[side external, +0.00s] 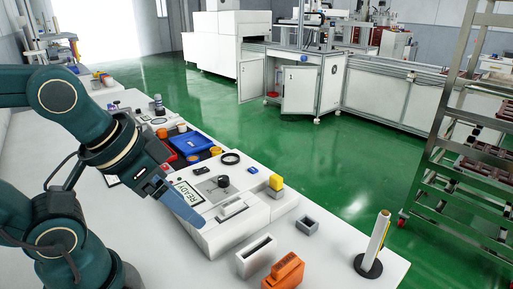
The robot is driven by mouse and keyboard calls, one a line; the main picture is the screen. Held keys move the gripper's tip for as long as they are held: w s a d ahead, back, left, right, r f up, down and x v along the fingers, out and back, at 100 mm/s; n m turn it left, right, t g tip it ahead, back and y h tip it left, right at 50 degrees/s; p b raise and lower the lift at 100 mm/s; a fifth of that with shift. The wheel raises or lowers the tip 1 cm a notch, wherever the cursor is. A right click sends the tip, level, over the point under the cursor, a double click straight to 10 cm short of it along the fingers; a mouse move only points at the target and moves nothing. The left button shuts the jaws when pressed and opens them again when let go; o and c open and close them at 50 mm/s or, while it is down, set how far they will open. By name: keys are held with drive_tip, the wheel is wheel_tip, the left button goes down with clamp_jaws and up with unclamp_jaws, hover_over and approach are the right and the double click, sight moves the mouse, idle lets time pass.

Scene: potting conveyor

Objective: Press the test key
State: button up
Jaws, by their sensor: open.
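A white tester-like device (229,234) stands on the white table, with a display reading READY (188,193) on its left side. A black round knob (223,181) sits on its top, and a light raised piece in a recess (232,208) lies in front of the knob. I cannot tell which part is the test key. My gripper (186,208) is open, its blue fingers slanting down over the device's left front edge, beside the display. It holds nothing that I can see. The fingers overlap in this view, and whether they touch the device cannot be told.
A blue tray (188,143) lies behind.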

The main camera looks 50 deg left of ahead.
clamp_jaws()
idle(1.7)
